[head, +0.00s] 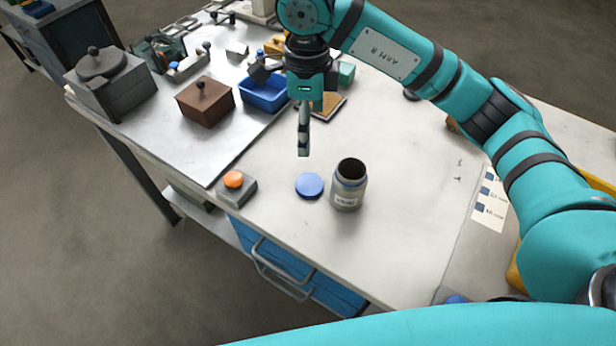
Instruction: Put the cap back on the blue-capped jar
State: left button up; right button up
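The jar (347,193) stands upright on the white table, uncapped, with a dark open mouth, a blue ring at its neck and a pale label. The round blue cap (309,186) lies flat on the table just left of the jar, apart from it or nearly touching. My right gripper (304,150) points down above the table, behind the cap in the picture. Its fingers are seen edge-on and overlap, so their opening is hidden. Nothing shows hanging from them. My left gripper is not in view.
An orange button on a grey box (236,189) sits at the table's front-left edge. A blue bin (265,93), a brown lidded box (205,101) and a grey lidded box (110,84) stand further left. The table right of the jar is clear up to a printed sheet (490,200).

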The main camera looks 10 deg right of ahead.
send_near(307, 182)
notch_tip(307, 182, down, 2)
jog(key=shift+f+p, duration=0.25)
jog(key=shift+p, duration=0.9)
jog(key=shift+f, duration=0.55)
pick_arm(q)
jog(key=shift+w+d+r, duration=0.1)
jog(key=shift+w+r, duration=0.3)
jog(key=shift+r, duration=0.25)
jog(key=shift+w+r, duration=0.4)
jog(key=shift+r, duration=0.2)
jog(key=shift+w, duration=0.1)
